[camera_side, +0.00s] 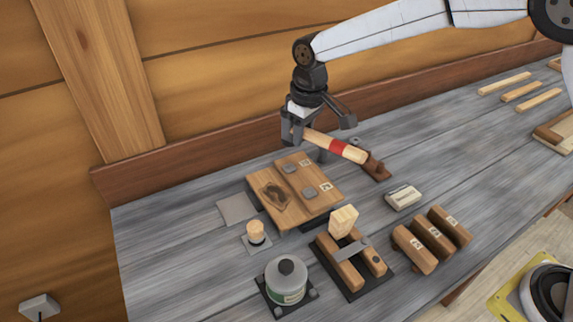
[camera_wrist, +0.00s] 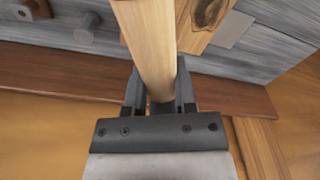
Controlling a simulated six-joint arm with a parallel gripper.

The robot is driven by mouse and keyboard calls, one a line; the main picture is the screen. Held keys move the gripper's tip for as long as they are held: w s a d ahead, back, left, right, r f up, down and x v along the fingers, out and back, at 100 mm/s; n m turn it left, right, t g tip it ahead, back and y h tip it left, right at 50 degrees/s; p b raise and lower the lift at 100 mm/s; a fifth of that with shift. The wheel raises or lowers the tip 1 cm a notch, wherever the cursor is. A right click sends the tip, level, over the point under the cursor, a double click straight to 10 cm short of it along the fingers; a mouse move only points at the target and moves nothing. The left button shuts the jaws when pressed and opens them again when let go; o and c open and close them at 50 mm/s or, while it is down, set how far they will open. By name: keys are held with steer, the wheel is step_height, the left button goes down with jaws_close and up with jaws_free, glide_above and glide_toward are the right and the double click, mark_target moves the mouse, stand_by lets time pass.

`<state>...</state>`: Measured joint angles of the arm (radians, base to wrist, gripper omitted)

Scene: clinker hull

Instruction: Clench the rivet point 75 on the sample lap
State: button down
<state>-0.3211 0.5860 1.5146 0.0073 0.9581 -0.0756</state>
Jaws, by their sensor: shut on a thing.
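The sample lap (camera_side: 270,187) is a pair of overlapping wooden boards with a dark knot, lying on the bench. Two grey metal pieces, an upper one (camera_side: 292,168) and a lower one (camera_side: 309,192), sit on it beside small white labels; I cannot read which is 75. My gripper (camera_side: 318,128) is shut on a wooden handle with a red band (camera_side: 339,148), above and behind the lap. The handle slants down to the right, clear of the lap. The wrist view shows the pale handle (camera_wrist: 148,45) between the fingers; its far end is out of that frame.
In front are a grey-lidded jar (camera_side: 286,281), a wooden holder with a pale block (camera_side: 343,221), several labelled wooden blocks (camera_side: 415,249), a whitish block (camera_side: 403,198) and a small peg (camera_side: 256,232). A backboard (camera_side: 215,171) borders the bench.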

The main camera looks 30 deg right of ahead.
step_height(320, 180, up, 4)
steer(key=shift+r, duration=0.15)
steer(key=shift+r, duration=2.05)
steer(key=shift+d+f, duration=0.1)
